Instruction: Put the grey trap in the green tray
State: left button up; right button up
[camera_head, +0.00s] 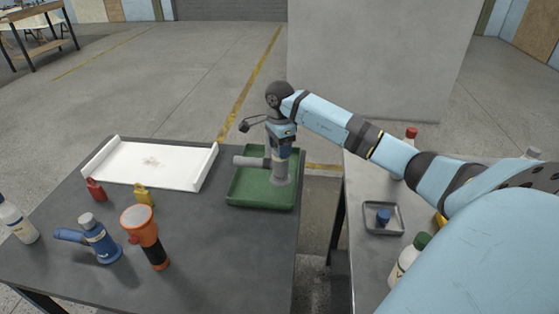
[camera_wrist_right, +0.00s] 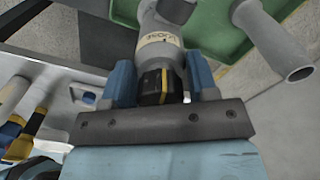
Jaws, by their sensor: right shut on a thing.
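The grey trap (camera_head: 280,172) is upright within the green tray (camera_head: 258,204), with its side pipe pointing left. Its base appears to be at the tray floor, though I cannot tell whether it bears its full weight there. My right gripper (camera_head: 281,148) is shut on the upper part of the trap from above. In the right wrist view, the trap's labelled grey body (camera_wrist_right: 163,40) is between the blue fingers (camera_wrist_right: 160,82), and the green tray (camera_wrist_right: 215,22) lies beyond. My left gripper is not in view.
A white tray (camera_head: 100,176) lies at the back left. A red bottle (camera_head: 95,190), a yellow bottle (camera_head: 143,194), a blue trap (camera_head: 98,240) and an orange torch (camera_head: 145,232) stand nearer. A second table at right holds a small grey tray (camera_head: 368,222) and bottles.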

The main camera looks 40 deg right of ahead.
jog(key=shift+f, duration=2.7)
jog(key=shift+f, duration=0.15)
jog(key=o, duration=1.3)
jog(key=shift+c, duration=0.2)
notch_tip(320, 180, up, 12)
jog(key=shift+r, duration=0.2)
